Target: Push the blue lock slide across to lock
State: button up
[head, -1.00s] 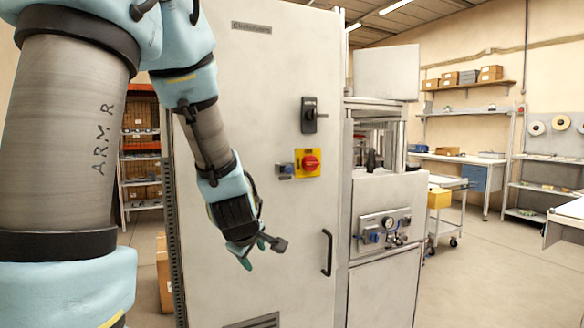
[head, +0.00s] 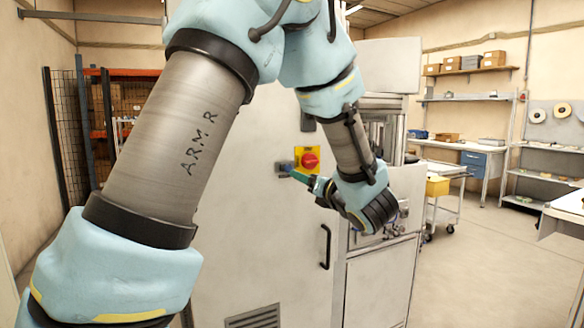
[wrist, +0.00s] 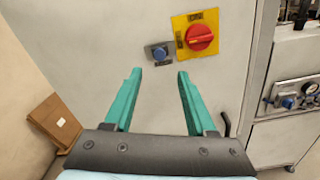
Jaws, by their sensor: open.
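The blue lock slide (wrist: 160,53) is a small blue knob on a grey plate on the cabinet door, just left of the red rotary switch. My gripper (wrist: 159,74) is open and empty, its two green fingers pointing at the door. In the wrist view, the slide shows just beyond and between the fingertips; I see no clear contact. In the head view, the slide's grey plate (head: 283,169) is partly hidden by the green fingertip.
The red switch (wrist: 200,37) on its yellow plate sits close to the right of the slide. A black door handle (head: 325,246) is below right. A gauge panel (wrist: 297,95) is on the machine to the right. A cardboard box (wrist: 55,122) stands at left.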

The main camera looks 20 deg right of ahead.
aim_at(289, 170)
jog(key=w+p, duration=0.1)
jog(key=w, duration=0.2)
jog(key=w+a+p, duration=0.1)
jog(key=w+p, duration=0.1)
jog(key=w, duration=0.2)
jog(key=shift+a+r, duration=0.15)
jog(key=shift+a, duration=0.05)
jog(key=shift+w+a, duration=0.1)
jog(key=shift+w, duration=0.5)
grip_shut()
dwell(0.6)
